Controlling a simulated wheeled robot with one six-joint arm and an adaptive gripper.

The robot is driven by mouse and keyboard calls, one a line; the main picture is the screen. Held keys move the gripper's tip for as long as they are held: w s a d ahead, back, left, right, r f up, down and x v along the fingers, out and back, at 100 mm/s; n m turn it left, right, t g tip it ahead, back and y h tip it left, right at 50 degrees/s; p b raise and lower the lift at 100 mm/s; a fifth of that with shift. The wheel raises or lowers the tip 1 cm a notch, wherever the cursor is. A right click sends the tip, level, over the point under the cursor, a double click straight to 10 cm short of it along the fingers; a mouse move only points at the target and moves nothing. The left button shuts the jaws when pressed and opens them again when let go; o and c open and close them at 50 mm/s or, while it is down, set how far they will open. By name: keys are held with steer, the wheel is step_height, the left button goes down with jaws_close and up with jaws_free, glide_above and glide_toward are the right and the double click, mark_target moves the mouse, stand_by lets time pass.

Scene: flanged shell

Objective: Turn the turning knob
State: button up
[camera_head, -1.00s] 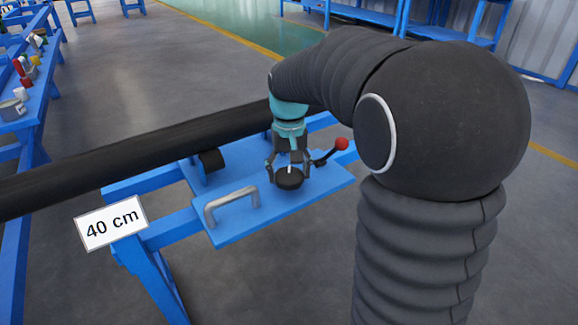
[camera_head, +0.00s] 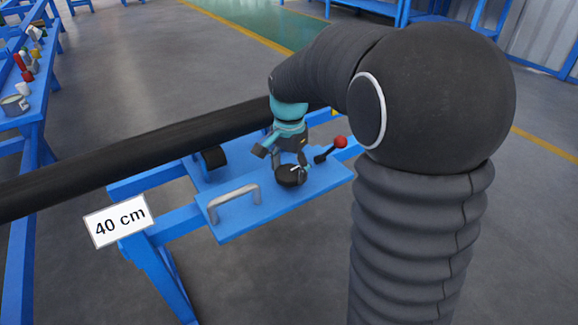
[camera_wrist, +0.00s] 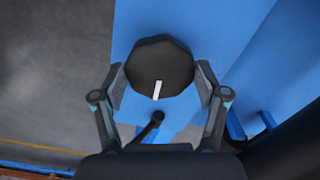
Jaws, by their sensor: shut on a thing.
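The turning knob (camera_head: 289,177) is black and faceted, with a white pointer mark on top. It sits on a blue panel (camera_head: 240,218). In the wrist view the knob (camera_wrist: 158,60) lies between my two fingers, with its white mark pointing down toward my wrist. My gripper (camera_head: 285,168) is shut on the knob from above. The wrist view shows my gripper (camera_wrist: 160,84) with one finger pad against each side of the knob. In the head view my fingers hide part of the knob.
A lever with a red ball (camera_head: 340,142) stands right of the knob. A silver handle (camera_head: 234,203) is at the panel's front left. A thick black pipe (camera_head: 130,160) runs behind the panel. A "40 cm" sign (camera_head: 118,221) hangs on the blue frame at left.

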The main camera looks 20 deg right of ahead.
mark_target(289, 171)
steer(key=shift+m, duration=0.6)
steer(key=o, duration=1.2)
steer(key=shift+c, duration=0.2)
step_height(289, 171, up, 12)
